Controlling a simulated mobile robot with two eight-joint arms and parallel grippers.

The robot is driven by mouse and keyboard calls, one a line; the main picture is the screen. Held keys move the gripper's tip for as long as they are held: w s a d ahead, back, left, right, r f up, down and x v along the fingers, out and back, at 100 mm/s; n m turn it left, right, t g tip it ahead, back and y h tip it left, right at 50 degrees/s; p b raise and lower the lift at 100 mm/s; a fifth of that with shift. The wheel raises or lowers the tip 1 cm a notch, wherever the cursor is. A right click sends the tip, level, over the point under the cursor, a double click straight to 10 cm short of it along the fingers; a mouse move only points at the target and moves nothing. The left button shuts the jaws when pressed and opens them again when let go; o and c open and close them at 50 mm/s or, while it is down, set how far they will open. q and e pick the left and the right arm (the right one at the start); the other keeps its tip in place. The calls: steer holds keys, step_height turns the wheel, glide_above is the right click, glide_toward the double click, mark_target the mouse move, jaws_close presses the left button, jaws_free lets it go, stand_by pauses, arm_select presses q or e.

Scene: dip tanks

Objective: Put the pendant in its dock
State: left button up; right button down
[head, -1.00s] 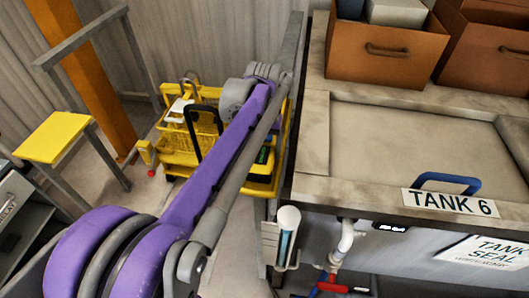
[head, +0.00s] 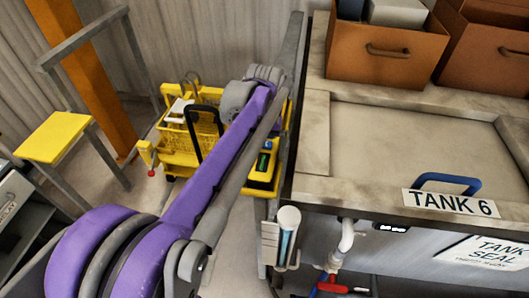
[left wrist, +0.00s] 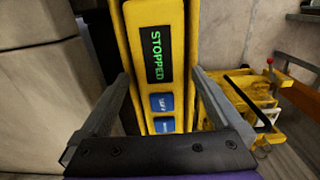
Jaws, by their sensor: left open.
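The pendant (left wrist: 160,25) is a yellow control box with a green STOPPED display and blue buttons. It fills the middle of the left wrist view, upright and lying between and beyond my left gripper's fingers (left wrist: 160,76). The gripper is open; a gap shows at the left finger, and I cannot tell whether the right finger touches the pendant. In the head view the pendant (head: 263,166) shows beside my purple left arm, which hides part of it, and the fingers cannot be made out. I cannot identify the dock. My right gripper is not in view.
A yellow cart (head: 158,139) stands behind my arm. TANK 6 (head: 410,140), with a blue handle (head: 447,182), is on the right; orange bins (head: 385,55) stand on it. A tube holder (head: 287,235) is on its near left corner. A yellow step (head: 55,137) stands at left.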

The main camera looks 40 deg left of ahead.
arm_select(q)
step_height(320, 180, up, 11)
steer(key=shift+p, duration=0.3)
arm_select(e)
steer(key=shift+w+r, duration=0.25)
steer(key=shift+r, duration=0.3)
arm_select(q)
steer(key=shift+s, duration=0.1)
